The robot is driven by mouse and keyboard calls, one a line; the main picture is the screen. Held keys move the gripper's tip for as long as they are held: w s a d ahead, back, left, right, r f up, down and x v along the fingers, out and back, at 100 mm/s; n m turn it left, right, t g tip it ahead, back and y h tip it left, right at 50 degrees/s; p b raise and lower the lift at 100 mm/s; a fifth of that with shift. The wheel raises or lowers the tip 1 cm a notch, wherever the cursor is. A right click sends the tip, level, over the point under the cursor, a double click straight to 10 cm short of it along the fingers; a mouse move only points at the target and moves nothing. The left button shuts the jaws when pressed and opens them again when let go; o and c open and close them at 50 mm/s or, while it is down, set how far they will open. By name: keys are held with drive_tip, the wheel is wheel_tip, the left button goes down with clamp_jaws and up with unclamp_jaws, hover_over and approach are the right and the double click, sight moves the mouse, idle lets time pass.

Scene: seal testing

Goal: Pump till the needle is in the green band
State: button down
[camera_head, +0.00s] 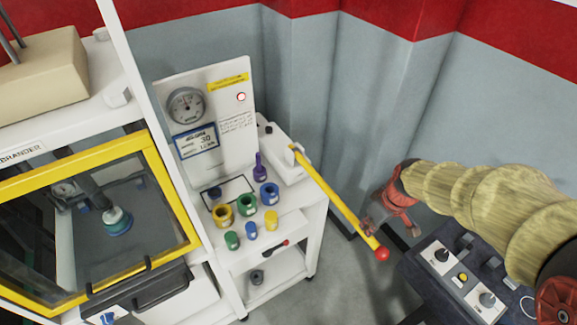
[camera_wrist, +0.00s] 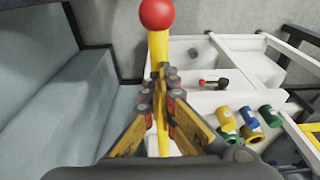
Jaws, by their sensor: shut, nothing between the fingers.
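The round pressure gauge (camera_head: 186,106) is on the white upright panel in the head view. Its needle and any green band are too small to read. The yellow pump lever (camera_head: 332,200) slopes down to the right from the white pump body (camera_head: 289,162) and ends in a red ball (camera_head: 382,254). My gripper (camera_head: 369,226) is shut and empty at the lever's outer part, close to the ball. In the wrist view the lever (camera_wrist: 158,48) runs in line with my closed fingers (camera_wrist: 163,95), the ball beyond them. Whether they touch the lever is unclear.
Several coloured cups, including a green one (camera_head: 247,204), stand on the white cart below the panel. A yellow-framed cabinet (camera_head: 172,190) is at left. A dark control box (camera_head: 462,277) is below my arm.

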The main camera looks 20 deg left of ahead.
drive_tip(key=shift+f+b, duration=0.45)
drive_tip(key=shift+f, duration=0.3)
wheel_tip(320, 180, up, 18)
drive_tip(key=s+d+p, duration=0.2)
drive_tip(key=d+p, duration=0.1)
drive_tip(key=p, duration=0.7)
drive_tip(key=shift+f, duration=0.15)
